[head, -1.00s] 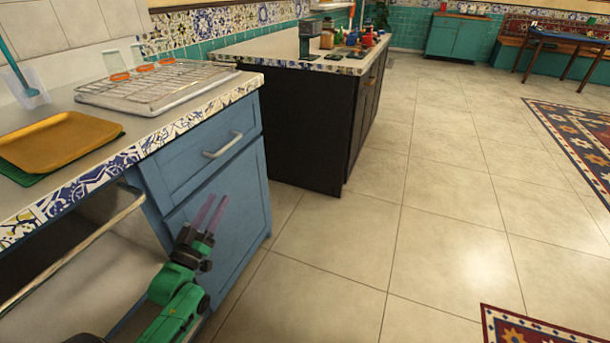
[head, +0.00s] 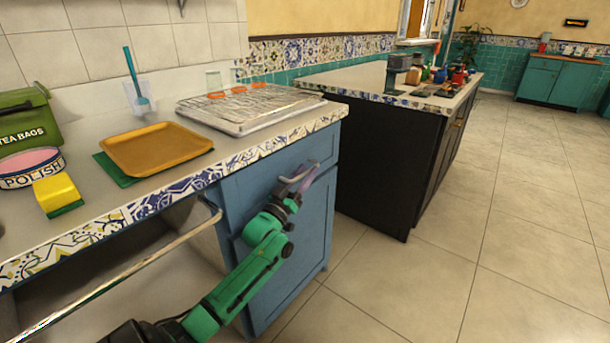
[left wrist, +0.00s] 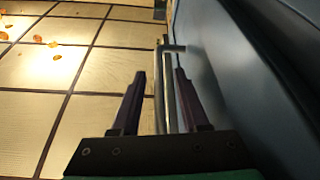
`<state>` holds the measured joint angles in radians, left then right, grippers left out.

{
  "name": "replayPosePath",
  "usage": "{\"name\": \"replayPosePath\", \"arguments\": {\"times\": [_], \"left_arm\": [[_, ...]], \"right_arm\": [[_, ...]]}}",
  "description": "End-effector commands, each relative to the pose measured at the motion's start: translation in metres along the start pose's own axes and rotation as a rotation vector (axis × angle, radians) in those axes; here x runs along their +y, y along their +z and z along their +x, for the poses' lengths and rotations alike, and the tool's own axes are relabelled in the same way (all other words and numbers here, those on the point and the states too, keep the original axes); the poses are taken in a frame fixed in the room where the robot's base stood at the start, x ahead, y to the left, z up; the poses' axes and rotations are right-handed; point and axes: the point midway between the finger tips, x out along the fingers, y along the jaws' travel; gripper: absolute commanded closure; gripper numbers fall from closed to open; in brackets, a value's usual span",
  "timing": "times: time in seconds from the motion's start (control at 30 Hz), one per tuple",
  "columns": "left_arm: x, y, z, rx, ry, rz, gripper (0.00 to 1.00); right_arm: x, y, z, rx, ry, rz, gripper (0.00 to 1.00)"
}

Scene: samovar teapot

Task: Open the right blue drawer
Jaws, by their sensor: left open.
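The blue drawer (head: 245,194) sits under the tiled counter edge, above a blue cupboard door, and looks closed. Its bar handle (head: 287,178) is partly hidden by my left gripper (head: 299,180). In the left wrist view, the metal handle (left wrist: 161,92) lies between the two open fingers of the left gripper (left wrist: 160,75). The blue drawer front (left wrist: 205,55) is close along the right finger. Contact between finger and handle cannot be told. My right gripper is not in view.
The counter holds a yellow tray (head: 157,148), a wire rack (head: 245,106), a polish tin (head: 30,168) and a green tea-bags box (head: 28,118). A metal rail (head: 120,270) runs left of my left arm. A black cabinet (head: 385,165) stands to the right. The tiled floor (head: 520,230) is clear.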

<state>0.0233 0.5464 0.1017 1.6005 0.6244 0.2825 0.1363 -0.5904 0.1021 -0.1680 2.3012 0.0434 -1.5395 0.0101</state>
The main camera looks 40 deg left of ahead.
Motion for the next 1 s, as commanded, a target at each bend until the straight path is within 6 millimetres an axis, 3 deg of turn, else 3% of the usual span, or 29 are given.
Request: {"name": "replayPosePath", "arguments": {"times": [0.03,0.07,0.17,1.0], "left_arm": [[0.0000,-0.0002,-0.0001,0.000,0.000,0.000,0.55],[0.0000,-0.0002,-0.0002,0.000,0.000,0.000,0.63],[0.0000,-0.0002,-0.0003,0.001,0.000,0.000,1.00],[0.0001,0.0001,-0.0007,0.001,0.000,0.000,1.00]], "right_arm": [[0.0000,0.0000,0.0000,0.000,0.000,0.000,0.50],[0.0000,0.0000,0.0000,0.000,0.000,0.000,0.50],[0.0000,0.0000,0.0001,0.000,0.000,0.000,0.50],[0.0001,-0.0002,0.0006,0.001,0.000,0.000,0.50]]}}
